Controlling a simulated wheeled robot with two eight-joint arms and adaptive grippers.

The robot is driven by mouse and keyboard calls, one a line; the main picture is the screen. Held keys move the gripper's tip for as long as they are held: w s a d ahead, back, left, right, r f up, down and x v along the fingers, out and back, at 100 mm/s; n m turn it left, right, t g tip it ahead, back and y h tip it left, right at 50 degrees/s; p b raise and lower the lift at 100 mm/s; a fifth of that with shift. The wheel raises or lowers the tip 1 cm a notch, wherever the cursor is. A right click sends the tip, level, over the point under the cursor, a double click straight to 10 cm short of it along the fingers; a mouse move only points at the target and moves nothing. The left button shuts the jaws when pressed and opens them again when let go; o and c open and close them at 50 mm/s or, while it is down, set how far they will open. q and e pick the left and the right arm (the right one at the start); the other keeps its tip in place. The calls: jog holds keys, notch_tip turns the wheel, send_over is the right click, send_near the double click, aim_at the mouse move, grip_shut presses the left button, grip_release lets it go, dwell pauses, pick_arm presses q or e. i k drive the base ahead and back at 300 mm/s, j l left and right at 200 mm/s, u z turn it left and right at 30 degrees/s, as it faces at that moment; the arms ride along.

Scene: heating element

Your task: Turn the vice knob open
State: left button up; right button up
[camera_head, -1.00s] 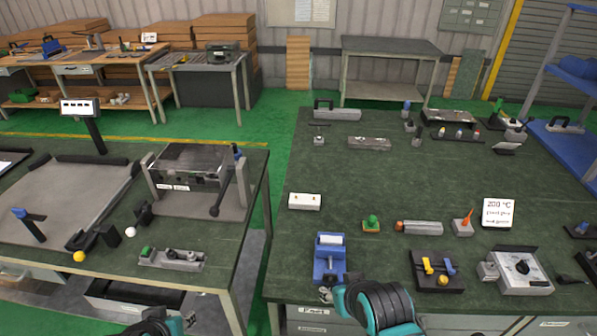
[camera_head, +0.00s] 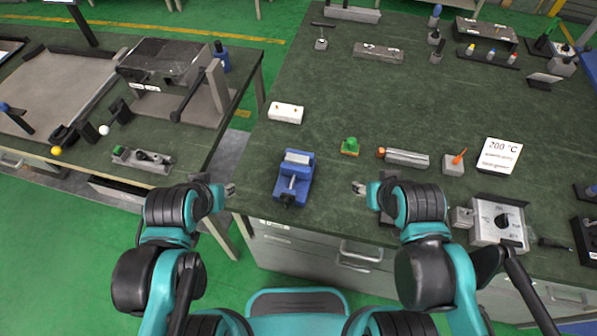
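The blue vice (camera_head: 293,178) sits near the front edge of the right green workbench in the head view. Its dark knob (camera_head: 287,201) is at the vice's front end, facing me. My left gripper (camera_head: 230,190) is to the left of the vice, just off the bench's front corner, apart from it. My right gripper (camera_head: 358,187) is to the right of the vice, over the bench's front part, also apart from it. Both look empty, but their fingers are too small to tell open from shut.
A green button (camera_head: 350,146), a grey cylinder with an orange end (camera_head: 407,158), an orange-lever switch (camera_head: 455,162) and a 200 °C sign (camera_head: 499,156) stand right of the vice. A dial box (camera_head: 498,222) is further right. A white box (camera_head: 286,112) lies behind the vice.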

aim_at(287, 199)
jog(key=k+l+u, duration=0.15)
jog(key=k+l, duration=0.9)
jog(key=k, duration=0.1)
